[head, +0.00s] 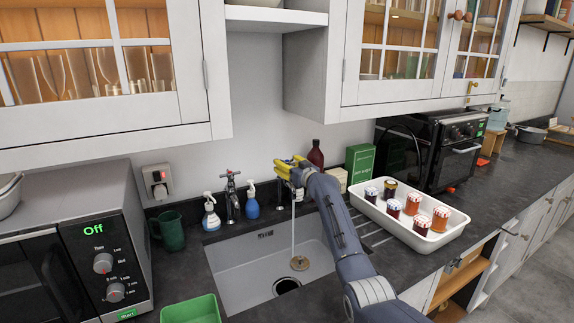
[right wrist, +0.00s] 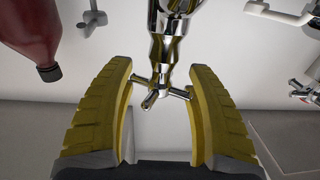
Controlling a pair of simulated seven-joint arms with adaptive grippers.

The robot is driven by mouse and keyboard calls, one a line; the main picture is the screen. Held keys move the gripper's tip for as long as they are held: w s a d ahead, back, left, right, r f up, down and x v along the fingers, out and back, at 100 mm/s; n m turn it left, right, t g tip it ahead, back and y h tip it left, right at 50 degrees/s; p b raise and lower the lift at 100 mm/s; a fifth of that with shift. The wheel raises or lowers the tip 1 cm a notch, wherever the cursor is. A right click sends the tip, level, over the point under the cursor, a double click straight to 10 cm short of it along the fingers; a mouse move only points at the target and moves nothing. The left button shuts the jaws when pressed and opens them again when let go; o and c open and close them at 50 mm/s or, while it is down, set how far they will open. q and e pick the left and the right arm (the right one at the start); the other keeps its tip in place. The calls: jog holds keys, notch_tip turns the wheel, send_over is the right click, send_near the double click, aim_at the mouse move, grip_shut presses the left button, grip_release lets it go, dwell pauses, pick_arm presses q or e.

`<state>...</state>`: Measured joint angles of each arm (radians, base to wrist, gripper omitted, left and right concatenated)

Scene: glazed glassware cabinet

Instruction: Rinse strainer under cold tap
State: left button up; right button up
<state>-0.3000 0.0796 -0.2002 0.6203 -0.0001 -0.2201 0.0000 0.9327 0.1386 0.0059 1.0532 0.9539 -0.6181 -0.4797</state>
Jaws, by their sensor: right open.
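My right gripper (head: 288,165) has yellow fingers and is open at the right tap behind the sink (head: 235,262). In the right wrist view its fingers (right wrist: 160,100) stand on either side of the tap's chrome cross handle (right wrist: 160,92). A thin pale vertical line (head: 293,235), which looks like running water, drops from this tap into the sink. It ends at a small round tan disc (head: 299,263), which may be the strainer. The dark drain (head: 286,286) is just in front of it. The left tap (head: 230,190) stands apart. My left gripper is not in view.
A green tub (head: 191,310) is in front. A white tray (head: 445,238) of several jars is at the right. A dark red bottle (head: 316,154) stands beside my right gripper. Cabinets hang above.

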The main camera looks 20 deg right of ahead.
jog(key=o, duration=0.6)
jog(key=shift+v, duration=6)
